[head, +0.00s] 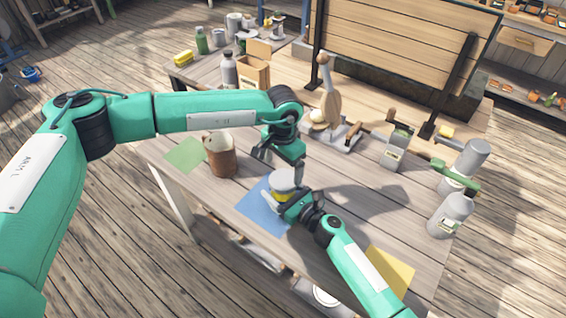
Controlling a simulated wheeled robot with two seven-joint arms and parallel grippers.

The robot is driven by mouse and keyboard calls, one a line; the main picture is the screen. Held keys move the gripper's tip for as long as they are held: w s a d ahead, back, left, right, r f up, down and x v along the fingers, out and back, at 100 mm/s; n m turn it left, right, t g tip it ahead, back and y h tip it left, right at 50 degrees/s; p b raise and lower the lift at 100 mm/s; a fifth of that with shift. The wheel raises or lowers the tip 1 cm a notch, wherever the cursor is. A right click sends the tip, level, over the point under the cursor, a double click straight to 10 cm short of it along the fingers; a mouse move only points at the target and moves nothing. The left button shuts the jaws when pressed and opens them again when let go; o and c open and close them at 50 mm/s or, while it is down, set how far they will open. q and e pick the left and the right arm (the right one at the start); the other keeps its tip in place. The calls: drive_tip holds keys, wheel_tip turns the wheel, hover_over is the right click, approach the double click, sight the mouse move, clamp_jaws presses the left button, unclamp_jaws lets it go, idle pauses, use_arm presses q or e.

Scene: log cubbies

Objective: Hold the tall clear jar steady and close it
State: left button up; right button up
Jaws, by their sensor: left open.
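The jar (285,192) stands upright at the edge of the blue mat (258,212).
A brown pot (220,155) stands left of the jar by a green mat (186,154). A yellow mat (390,271) lies front right. Grey bottles (450,215) and a labelled container (396,150) stand right. A wooden tool stand (328,120) is behind. Bare tabletop lies right of the jar.

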use_arm(q)
drive_tip(key=n, duration=0.3)
drive_tip(key=shift+r, duration=0.1)
drive_tip(key=n, duration=0.4)
drive_tip(key=shift+r+n, duration=0.1)
drive_tip(key=shift+n, duration=0.2)
drive_tip(key=n, duration=0.3)
drive_tip(key=shift+r, duration=0.1)
drive_tip(key=n, duration=0.4)
drive_tip(key=shift+d+r+n, duration=0.1)
drive_tip(key=shift+n, duration=0.2)
drive_tip(key=n, duration=0.3)
drive_tip(key=shift+r, duration=0.1)
drive_tip(key=n, duration=0.4)
drive_tip(key=shift+s+r+n, duration=0.1)
drive_tip(key=shift+r+n, duration=0.05)
drive_tip(key=shift+n, duration=0.15)
drive_tip(key=n, duration=0.4)
drive_tip(key=shift+r+n, duration=0.15)
drive_tip(key=shift+n, duration=0.15)
drive_tip(key=n, duration=0.9)
drive_tip(key=shift+r, duration=0.25)
drive_tip(key=n, duration=0.6)
drive_tip(key=shift+r, duration=0.15)
drive_tip(key=n, duration=0.6)
drive_tip(key=shift+r, duration=0.2)
drive_tip(key=n, duration=0.7)
drive_tip(key=shift+r+n, duration=0.2)
drive_tip(key=shift+n, duration=0.1)
